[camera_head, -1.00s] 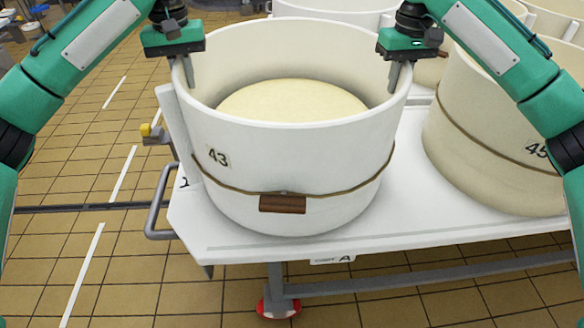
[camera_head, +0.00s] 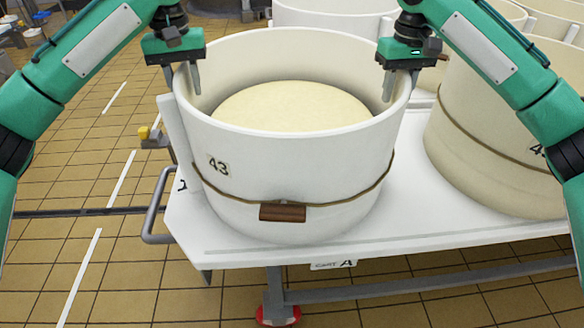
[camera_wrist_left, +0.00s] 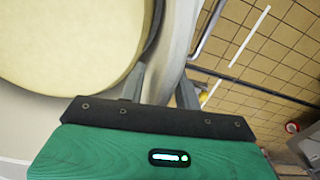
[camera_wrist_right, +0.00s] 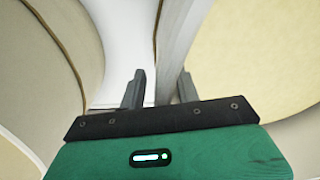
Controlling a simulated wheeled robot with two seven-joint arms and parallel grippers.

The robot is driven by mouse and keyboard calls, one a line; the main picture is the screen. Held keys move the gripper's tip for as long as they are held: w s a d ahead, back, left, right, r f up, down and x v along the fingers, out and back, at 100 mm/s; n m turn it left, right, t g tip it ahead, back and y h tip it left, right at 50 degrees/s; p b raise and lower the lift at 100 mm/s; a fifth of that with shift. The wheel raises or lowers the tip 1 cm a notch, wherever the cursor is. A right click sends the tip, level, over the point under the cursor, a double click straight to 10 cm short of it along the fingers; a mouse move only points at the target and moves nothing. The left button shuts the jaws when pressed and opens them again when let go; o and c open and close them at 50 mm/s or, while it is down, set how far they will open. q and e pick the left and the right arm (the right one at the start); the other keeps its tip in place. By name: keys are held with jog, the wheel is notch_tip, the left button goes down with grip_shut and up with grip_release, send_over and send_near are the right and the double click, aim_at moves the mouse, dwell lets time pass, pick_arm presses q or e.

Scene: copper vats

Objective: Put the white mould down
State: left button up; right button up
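The white mould (camera_head: 300,170), marked 43, is a round open tub with a cord and a brown wooden block around its front. It stands upright on the white cart top (camera_head: 450,233). A pale round mass (camera_head: 290,105) fills its inside. My left gripper (camera_head: 182,78) is open over the mould's left rim, one finger inside and one outside. In the left wrist view the wall lies between its fingers (camera_wrist_left: 160,90). My right gripper (camera_head: 401,85) is open over the right rim in the same way; the right wrist view shows the wall between its fingers (camera_wrist_right: 160,90).
Another mould (camera_head: 490,150) stands close on the right of the same cart. More white moulds (camera_head: 330,18) stand behind. The cart has a grey handle (camera_head: 158,205) at its left and a red-rimmed wheel (camera_head: 278,313) below.

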pick_arm(q)
notch_tip(320, 180, up, 12)
jog(key=shift+f, duration=0.25)
jog(key=shift+r, duration=0.1)
pick_arm(e)
jog(key=shift+r, duration=0.35)
notch_tip(320, 180, up, 11)
jog(key=shift+r, duration=0.15)
dwell(0.6)
